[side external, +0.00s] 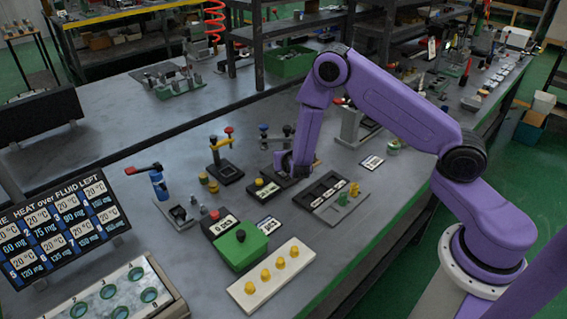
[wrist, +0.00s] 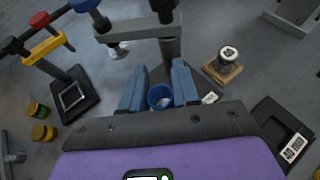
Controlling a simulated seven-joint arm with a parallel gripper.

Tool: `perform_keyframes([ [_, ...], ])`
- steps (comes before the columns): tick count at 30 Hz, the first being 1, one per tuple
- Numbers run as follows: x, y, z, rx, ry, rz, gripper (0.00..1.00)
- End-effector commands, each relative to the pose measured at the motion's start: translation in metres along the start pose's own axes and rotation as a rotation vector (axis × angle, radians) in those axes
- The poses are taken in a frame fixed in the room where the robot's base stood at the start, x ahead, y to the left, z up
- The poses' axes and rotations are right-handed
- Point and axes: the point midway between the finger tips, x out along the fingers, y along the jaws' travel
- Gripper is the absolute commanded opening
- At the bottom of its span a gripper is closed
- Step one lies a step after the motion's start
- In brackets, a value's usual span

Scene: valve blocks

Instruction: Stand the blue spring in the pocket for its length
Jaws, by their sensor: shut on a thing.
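The blue spring (wrist: 160,97) shows in the wrist view as a round, hollow blue end between my two fingers. My gripper (wrist: 159,72) is shut on it. In the side external view my gripper (side external: 287,166) is low over the bench, left of the pocket block, and the spring cannot be made out there. The grey pocket block (side external: 316,203) has dark pockets in a row. A green spring (side external: 343,199) and a yellow piece (side external: 354,189) stand at its right end.
A stand with a yellow arm (side external: 217,143) and a dark box with a label (side external: 265,188) are left of my gripper. A green box (side external: 240,246) and a white strip with yellow knobs (side external: 272,275) are nearer the front.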

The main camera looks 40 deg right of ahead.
Motion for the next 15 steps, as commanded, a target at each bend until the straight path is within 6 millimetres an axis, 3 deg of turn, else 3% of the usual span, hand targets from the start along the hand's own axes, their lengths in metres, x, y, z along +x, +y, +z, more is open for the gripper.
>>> perform_keyframes([
  [6, 0.018, 0.005, -0.013, -0.003, 0.002, -0.002, 0.0],
  [15, 0.026, 0.006, -0.032, -0.001, 0.0, 0.001, 0.0],
])
